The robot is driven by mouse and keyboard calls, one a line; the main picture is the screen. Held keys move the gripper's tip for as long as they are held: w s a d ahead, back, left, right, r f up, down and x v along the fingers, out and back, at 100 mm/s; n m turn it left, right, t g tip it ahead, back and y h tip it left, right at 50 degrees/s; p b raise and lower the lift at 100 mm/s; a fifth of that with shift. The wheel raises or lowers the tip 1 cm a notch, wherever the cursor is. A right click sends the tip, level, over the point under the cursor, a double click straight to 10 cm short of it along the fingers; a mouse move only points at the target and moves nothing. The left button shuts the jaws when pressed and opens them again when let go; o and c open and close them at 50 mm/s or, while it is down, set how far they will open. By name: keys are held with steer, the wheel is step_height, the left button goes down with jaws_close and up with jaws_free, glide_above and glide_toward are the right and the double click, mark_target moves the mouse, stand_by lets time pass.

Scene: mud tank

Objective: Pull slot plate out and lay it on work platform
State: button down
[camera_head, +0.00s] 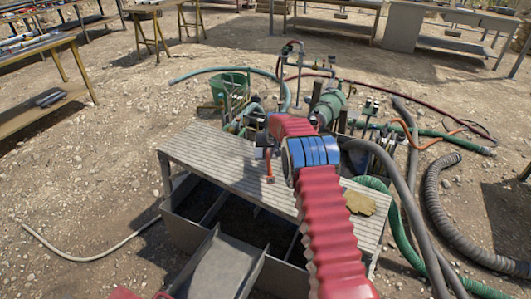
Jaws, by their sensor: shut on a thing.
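The work platform (212,148) is a pale ribbed deck along the far side and right of the open mud tank (185,224). My red arm with a blue joint crosses over the platform. At its far end, a small orange-red tip, which looks like my gripper (268,166), points down over the platform. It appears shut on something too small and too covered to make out. I cannot pick out the slot plate for certain. A grey sloping plate (226,268) lies at the tank's near side, apart from my gripper.
A tan flat piece (358,203) lies on the platform right of my arm. Pumps and a green motor (328,108) stand behind, with a green bucket (229,87). Hoses (448,215) run along the right. Open gravel lies left, with a thin pale hose (85,258).

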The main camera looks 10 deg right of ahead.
steer(key=shift+w+f, duration=0.15)
steer(key=shift+f, duration=3.3)
steer(key=shift+f, duration=0.4)
steer(key=c, duration=1.6)
jaws_free()
steer(key=shift+s+f, duration=0.2)
steer(key=shift+s, duration=0.05)
steer(key=shift+v, duration=0.9)
steer(key=v, duration=1.2)
steer(key=shift+w+r, duration=0.1)
